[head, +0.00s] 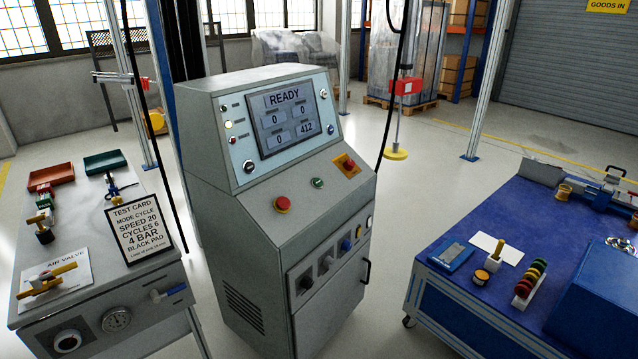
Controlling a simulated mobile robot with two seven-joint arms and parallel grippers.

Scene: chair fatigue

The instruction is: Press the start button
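The grey control console (250,250) stands in the middle of the head view. On its sloped panel is a small green button (317,183), likely the start button; its label is too small to read. The screen (285,118) reads READY, with zeros and 412 below. Neither of my grippers is in the head view, and nothing covers the green button.
A left bench (110,285) holds a test card (139,228), an air valve (45,280) and small trays. A blue-topped workbench (560,225) stands at right with tools and rolls. Lower console knobs (325,263) sit below the sloped panel. Floor is clear between console and workbench.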

